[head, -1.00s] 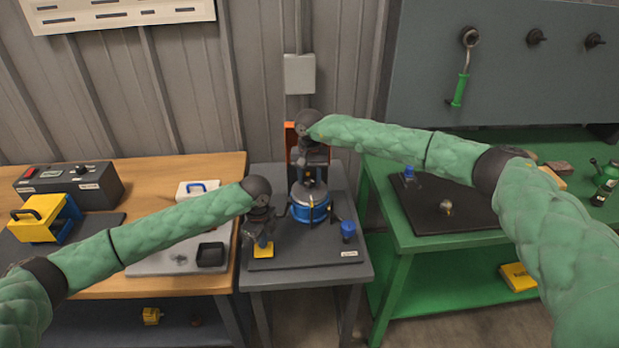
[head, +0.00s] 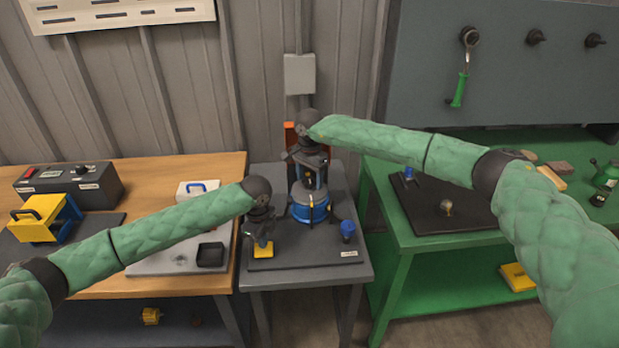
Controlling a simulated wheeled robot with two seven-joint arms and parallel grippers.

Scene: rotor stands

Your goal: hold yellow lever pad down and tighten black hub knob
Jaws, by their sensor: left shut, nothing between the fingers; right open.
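The yellow lever pad (head: 263,251) lies at the front left of the dark stand plate on the small middle table. My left gripper (head: 262,241) is shut and empty, pointing down with its tips at the pad; contact looks likely but is too small to be sure. The blue rotor hub (head: 311,212) stands behind and to the right of the pad. My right gripper (head: 311,180) is open and points down over the hub from above. The black hub knob is hidden or too dark to pick out between its fingers.
A blue-topped knob (head: 347,229) stands right of the hub on the plate. An orange panel (head: 291,136) rises behind my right gripper. A wooden bench (head: 150,172) is at left and a green bench (head: 425,238) at right, both close to the middle table.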

